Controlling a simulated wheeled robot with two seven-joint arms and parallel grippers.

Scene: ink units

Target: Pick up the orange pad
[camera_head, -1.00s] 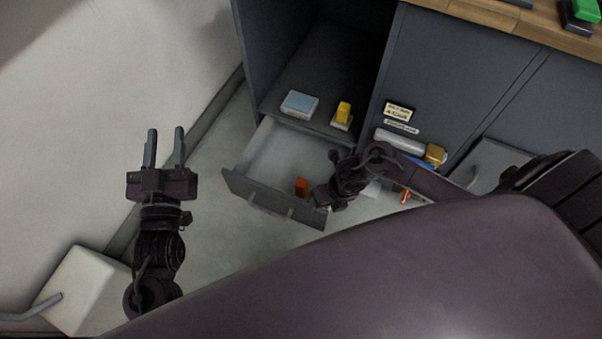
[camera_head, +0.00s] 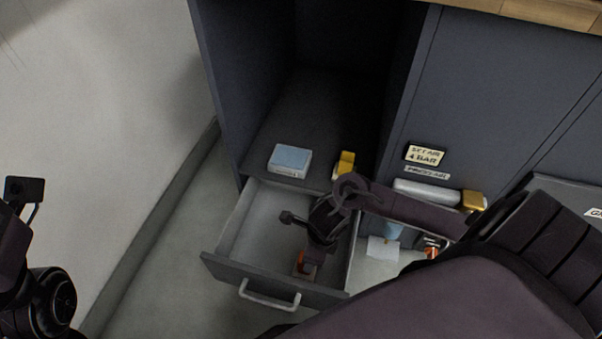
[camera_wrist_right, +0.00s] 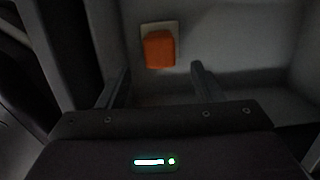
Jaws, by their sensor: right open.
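The orange pad (camera_wrist_right: 159,50) is a small orange block on a pale base in the open drawer (camera_head: 232,230). In the head view the pad (camera_head: 306,262) is partly hidden by my right gripper (camera_head: 308,262), which reaches down into the drawer over it. In the right wrist view my right gripper (camera_wrist_right: 158,78) is open and empty, and the pad lies just beyond the gap between its two fingers. My left arm shows at the left edge of the head view, but its fingers are out of the picture.
Above the drawer, a light blue box (camera_head: 290,160) and a yellow block (camera_head: 345,163) sit on the cabinet floor. A grey cylinder with a yellow end (camera_head: 473,200) lies to the right. The drawer's walls and front handle (camera_head: 270,298) surround my right gripper.

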